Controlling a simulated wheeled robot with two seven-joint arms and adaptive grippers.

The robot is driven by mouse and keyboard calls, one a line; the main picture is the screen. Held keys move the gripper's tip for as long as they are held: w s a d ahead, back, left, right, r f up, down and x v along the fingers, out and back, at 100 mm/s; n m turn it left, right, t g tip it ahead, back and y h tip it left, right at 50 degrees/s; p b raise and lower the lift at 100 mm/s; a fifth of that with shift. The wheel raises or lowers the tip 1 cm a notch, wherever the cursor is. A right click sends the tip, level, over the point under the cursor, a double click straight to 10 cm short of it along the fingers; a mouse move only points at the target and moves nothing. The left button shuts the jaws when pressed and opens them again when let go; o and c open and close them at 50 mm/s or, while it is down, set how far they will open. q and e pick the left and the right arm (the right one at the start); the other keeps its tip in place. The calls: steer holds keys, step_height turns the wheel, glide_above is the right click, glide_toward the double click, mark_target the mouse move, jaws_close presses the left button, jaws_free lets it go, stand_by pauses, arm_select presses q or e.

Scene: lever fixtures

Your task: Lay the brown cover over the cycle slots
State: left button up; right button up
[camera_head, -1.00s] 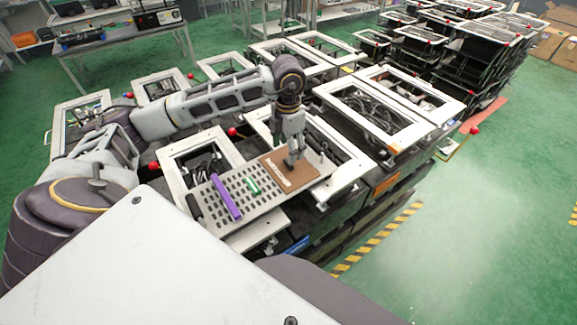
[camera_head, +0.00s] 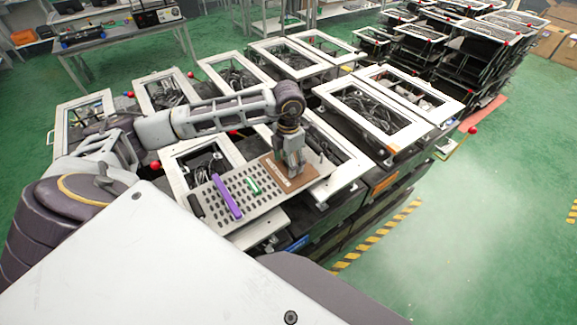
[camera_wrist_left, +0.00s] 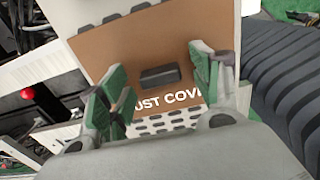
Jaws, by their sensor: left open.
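The brown cover (camera_head: 270,173) lies flat on the right part of a grey plate. In the left wrist view the brown cover (camera_wrist_left: 120,50) carries a dark handle (camera_wrist_left: 160,77) and white lettering, partly hidden by a finger. The cycle slots (camera_head: 239,206) are rows of dark openings in the plate, left of the cover; some slots (camera_wrist_left: 160,123) show below it in the wrist view. My left gripper (camera_head: 292,172) is over the cover. In the wrist view its open fingers (camera_wrist_left: 157,88) stand either side of the handle, apart from it. My right gripper is out of view.
A purple bar (camera_head: 226,196) and a small green piece (camera_head: 253,185) lie on the plate beside the cover. White-framed fixtures (camera_head: 370,110) with cables surround the plate. Red lever knobs (camera_head: 155,166) stick out between fixtures. Green floor is free at the right.

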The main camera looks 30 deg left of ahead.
arm_select(q)
steer(key=c, duration=1.1)
steer(key=shift+r, duration=0.2)
steer(key=shift+c, duration=0.2)
step_height(320, 180, up, 8)
steer(key=shift+f+b, duration=0.1)
steer(key=shift+b, duration=0.7)
steer(key=shift+r, duration=0.95)
